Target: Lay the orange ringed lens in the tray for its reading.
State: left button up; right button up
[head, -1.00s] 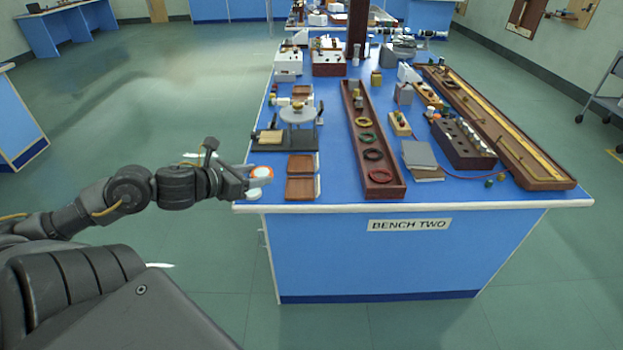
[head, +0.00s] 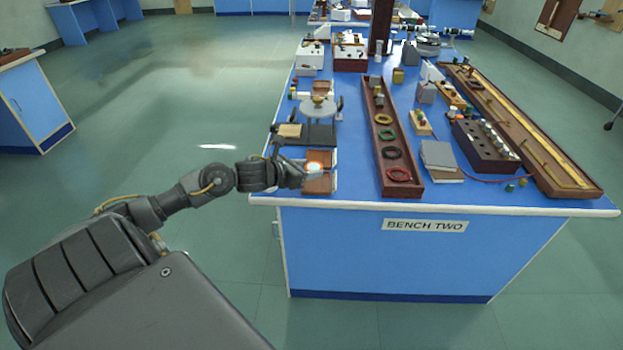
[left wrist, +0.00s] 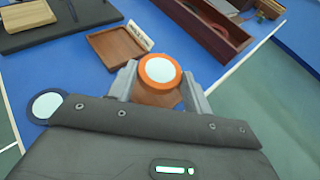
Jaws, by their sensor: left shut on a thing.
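The orange ringed lens (head: 314,167), with a pale round face, is held at the fingertips of my left gripper (head: 305,171). In the left wrist view the lens (left wrist: 160,69) sits between the two fingers of the gripper (left wrist: 160,80), face toward the camera. It is over a small brown wooden tray (head: 318,187) at the bench's near left corner; whether they touch is unclear. The gripper hides part of that tray. A second brown compartment (left wrist: 118,47) beyond it looks empty, with a pale card (left wrist: 136,36) along its edge. My right gripper is not in view.
A blue-ringed lens (left wrist: 47,104) lies on the bench, partly hidden by my gripper. A dark stand with a round plate (head: 318,110) is behind the trays. A long wooden box (head: 411,176) with coloured rings is to the right. The bench's front edge is close.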

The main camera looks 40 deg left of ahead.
aim_at(310, 186)
pick_arm(q)
jog(key=shift+w+f, duration=0.45)
jog(key=shift+w+d+f, duration=0.1)
jog(key=shift+w+f, duration=0.1)
jog(key=shift+f, duration=0.15)
jog(key=f, duration=0.2)
jog(key=f+p, duration=0.1)
jog(key=shift+w, duration=0.25)
jog(key=shift+f, duration=0.4)
jog(key=shift+f+b, duration=0.1)
jog(key=shift+b, duration=0.2)
jog(key=o, duration=0.7)
jog(key=shift+o, duration=1.3)
jog(key=shift+r, duration=0.25)
jog(key=shift+s, duration=0.25)
jog(key=v, duration=1.1)
jog(key=shift+s, duration=0.25)
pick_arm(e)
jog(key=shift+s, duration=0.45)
